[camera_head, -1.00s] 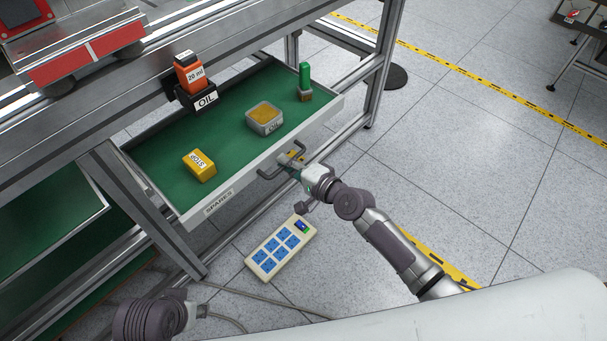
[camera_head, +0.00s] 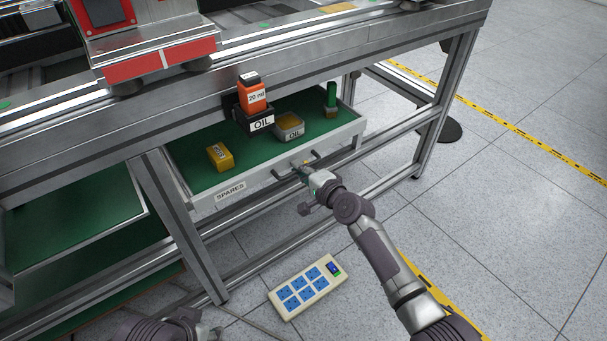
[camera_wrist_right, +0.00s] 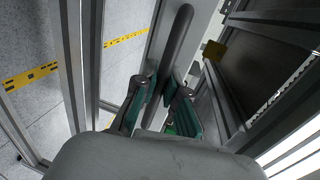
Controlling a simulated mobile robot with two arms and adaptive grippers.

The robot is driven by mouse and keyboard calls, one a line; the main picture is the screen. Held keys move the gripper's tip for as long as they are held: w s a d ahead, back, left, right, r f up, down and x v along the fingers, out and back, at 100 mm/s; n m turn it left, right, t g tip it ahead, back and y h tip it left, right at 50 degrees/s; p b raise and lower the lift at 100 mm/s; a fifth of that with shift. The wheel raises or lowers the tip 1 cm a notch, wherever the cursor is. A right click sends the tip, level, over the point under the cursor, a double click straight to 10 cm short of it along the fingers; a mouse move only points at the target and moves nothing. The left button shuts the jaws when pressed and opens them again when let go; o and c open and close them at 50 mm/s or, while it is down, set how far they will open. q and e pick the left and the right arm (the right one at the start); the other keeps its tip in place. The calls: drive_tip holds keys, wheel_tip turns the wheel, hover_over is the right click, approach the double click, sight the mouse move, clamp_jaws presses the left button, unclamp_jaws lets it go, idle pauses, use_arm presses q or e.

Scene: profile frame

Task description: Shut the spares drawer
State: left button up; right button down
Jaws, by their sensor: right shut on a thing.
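The spares drawer (camera_head: 262,194) is partly open under the bench, with a green floor, a pale front and a "SPARES" label at its left end. Its dark bar handle (camera_head: 313,155) is on the front; the bar also shows in the right wrist view (camera_wrist_right: 177,42). My right gripper (camera_head: 305,170) is at the handle, its fingers (camera_wrist_right: 160,92) shut on the bar.
An orange bottle (camera_head: 252,95) stands in a black OIL holder (camera_head: 261,123) on the bench's front edge, above the drawer. A power strip (camera_head: 305,287) lies on the floor below. A bench leg (camera_head: 185,225) stands left of the drawer.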

drive_tip(key=c, duration=1.2)
unclamp_jaws()
drive_tip(key=shift+s+d, duration=0.1)
drive_tip(key=v, duration=1.2)
drive_tip(key=shift+f, duration=0.1)
